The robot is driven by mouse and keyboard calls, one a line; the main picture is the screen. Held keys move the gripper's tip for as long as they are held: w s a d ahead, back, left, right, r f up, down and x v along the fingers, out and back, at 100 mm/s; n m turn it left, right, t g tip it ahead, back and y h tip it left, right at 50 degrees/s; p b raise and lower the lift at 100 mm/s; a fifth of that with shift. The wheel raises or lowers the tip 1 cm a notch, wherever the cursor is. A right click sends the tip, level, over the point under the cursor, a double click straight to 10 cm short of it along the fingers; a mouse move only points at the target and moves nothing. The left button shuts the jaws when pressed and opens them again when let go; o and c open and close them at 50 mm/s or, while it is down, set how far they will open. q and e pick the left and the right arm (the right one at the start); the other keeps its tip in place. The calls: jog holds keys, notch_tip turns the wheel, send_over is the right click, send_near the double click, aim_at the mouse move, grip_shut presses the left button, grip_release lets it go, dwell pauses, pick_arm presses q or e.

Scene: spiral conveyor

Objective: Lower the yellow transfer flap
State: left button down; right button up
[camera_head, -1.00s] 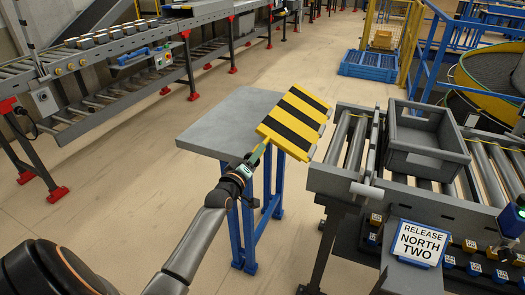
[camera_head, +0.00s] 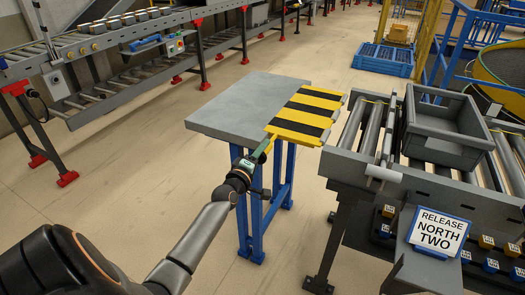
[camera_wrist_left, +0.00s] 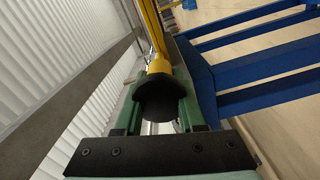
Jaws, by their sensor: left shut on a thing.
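The yellow transfer flap (camera_head: 312,107) with black stripes extends from the right side of the grey table (camera_head: 240,90) toward the roller conveyor (camera_head: 352,165). It looks about level with the tabletop. Its far edge lies close to the conveyor's end; I cannot tell whether they touch. My left gripper (camera_head: 263,152) is at the flap's near corner. In the left wrist view its green fingers (camera_wrist_left: 158,112) are shut on the flap's handle, with a black knob (camera_wrist_left: 157,98) and yellow shaft (camera_wrist_left: 158,66). My right gripper is not in view.
A grey crate (camera_head: 447,134) stands on the conveyor rollers. A "RELEASE NORTH TWO" sign (camera_head: 437,233) is in front of it. Blue table legs (camera_head: 250,215) stand below my left gripper. Another conveyor (camera_head: 110,50) runs at the back left, with open floor between.

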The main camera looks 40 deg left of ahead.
pick_arm(q)
jog(key=shift+f, duration=0.15)
jog(key=c, duration=0.7)
grip_release()
jog(key=shift+o, duration=1)
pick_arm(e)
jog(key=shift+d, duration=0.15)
pick_arm(q)
jog(key=shift+s, duration=0.1)
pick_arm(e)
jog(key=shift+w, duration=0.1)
pick_arm(q)
jog(key=p+v, duration=0.1)
jog(key=v, duration=1.1)
jog(key=shift+s, duration=0.2)
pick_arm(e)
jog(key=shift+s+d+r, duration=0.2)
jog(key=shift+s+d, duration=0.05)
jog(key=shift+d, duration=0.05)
pick_arm(q)
jog(key=shift+d, duration=0.1)
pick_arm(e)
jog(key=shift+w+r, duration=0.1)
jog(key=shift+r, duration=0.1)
